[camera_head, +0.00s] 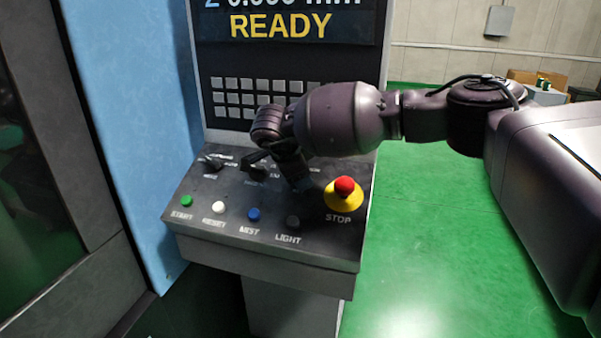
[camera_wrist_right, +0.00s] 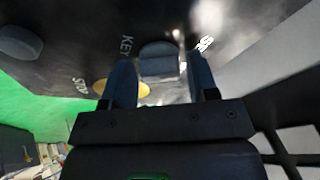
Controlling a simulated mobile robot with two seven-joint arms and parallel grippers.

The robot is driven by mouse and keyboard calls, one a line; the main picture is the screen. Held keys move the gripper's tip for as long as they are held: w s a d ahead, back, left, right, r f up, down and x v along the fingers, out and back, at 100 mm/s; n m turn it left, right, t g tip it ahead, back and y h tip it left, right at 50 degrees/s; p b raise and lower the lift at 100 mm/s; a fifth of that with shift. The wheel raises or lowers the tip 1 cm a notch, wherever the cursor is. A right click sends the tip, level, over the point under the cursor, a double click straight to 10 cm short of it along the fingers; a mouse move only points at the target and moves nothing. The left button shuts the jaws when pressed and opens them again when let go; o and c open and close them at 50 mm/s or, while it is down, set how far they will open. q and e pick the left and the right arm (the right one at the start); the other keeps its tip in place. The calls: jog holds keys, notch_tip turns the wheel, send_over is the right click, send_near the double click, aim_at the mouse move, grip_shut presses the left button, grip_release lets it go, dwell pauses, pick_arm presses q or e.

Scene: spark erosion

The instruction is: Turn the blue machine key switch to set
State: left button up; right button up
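The key switch (camera_wrist_right: 158,60) shows in the right wrist view as a dark blue-grey piece beside the "KEY" lettering on the black panel. My right gripper (camera_wrist_right: 163,78) is open there, with one finger on each side of the switch. A narrow gap shows on the right side; contact on the left side cannot be told. In the head view my right gripper (camera_head: 299,184) points down at the right part of the sloped console (camera_head: 185,215) and hides the key switch. The switch's set mark cannot be read. My left gripper is not in view.
The red stop button (camera_head: 344,188) on its yellow base is just right of the gripper. Dark selector knobs (camera_head: 210,162) are to the left. Green, white, blue and dark buttons line the front edge. A screen (camera_head: 285,25) above reads READY.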

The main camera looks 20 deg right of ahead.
jog(key=shift+o, duration=0.6)
jog(key=v, duration=1.1)
jog(key=shift+b, duration=0.45)
